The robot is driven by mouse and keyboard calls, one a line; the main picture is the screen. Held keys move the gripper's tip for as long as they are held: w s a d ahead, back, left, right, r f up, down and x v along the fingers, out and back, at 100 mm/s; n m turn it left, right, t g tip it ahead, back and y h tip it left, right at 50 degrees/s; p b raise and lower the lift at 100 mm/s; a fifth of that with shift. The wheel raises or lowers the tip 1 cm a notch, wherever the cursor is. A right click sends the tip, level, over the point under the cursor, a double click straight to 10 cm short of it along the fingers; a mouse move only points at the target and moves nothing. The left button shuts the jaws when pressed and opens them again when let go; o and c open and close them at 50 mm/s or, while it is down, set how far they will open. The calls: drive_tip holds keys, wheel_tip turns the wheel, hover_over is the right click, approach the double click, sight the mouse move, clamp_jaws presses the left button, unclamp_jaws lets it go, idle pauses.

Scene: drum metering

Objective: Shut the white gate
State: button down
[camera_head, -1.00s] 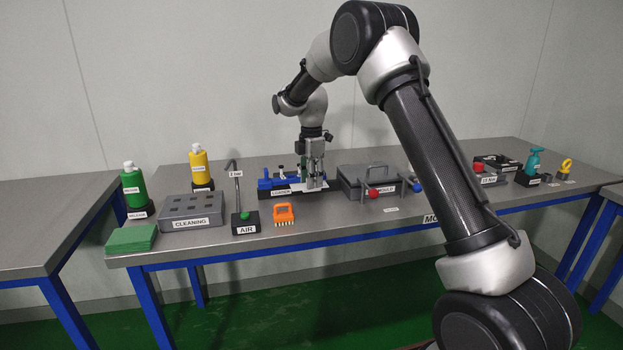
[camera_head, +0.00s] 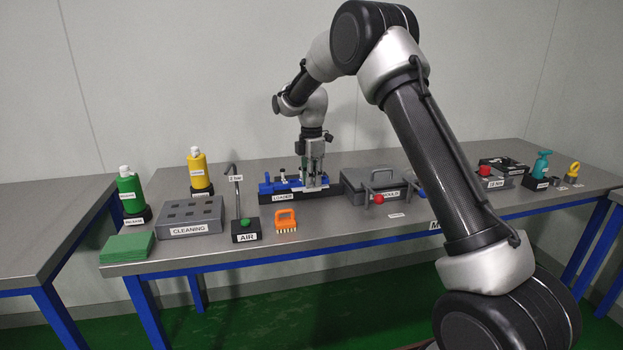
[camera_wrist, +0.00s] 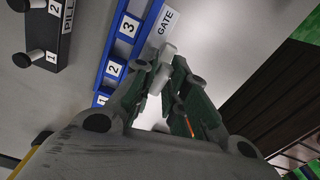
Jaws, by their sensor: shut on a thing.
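The blue and black loader (camera_head: 266,188) stands on the steel bench, with a LOADER label on its front. My gripper (camera_head: 313,184) points down over its right part. In the wrist view the loader is a blue rail (camera_wrist: 112,52) with numbered slots 1, 2 and 3 and a white GATE label at its end. The white gate (camera_wrist: 168,49) shows as a small pale piece beside that label. My gripper (camera_wrist: 163,72) is shut on it. The fingers hide part of the gate, and I cannot tell whether it is fully shut.
A grey mould box (camera_head: 352,180) with red-knobbed handle stands close right of the loader. An orange brush (camera_head: 286,218), the AIR stand (camera_head: 245,229) and the CLEANING block (camera_head: 190,216) are to the left. A PILL-labelled dark holder (camera_wrist: 55,40) with pegs lies beside the rail.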

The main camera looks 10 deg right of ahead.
drive_tip(key=c, duration=1.5)
unclamp_jaws()
drive_tip(key=shift+w, duration=0.2)
wheel_tip(320, 180, up, 12)
drive_tip(key=shift+r, duration=0.1)
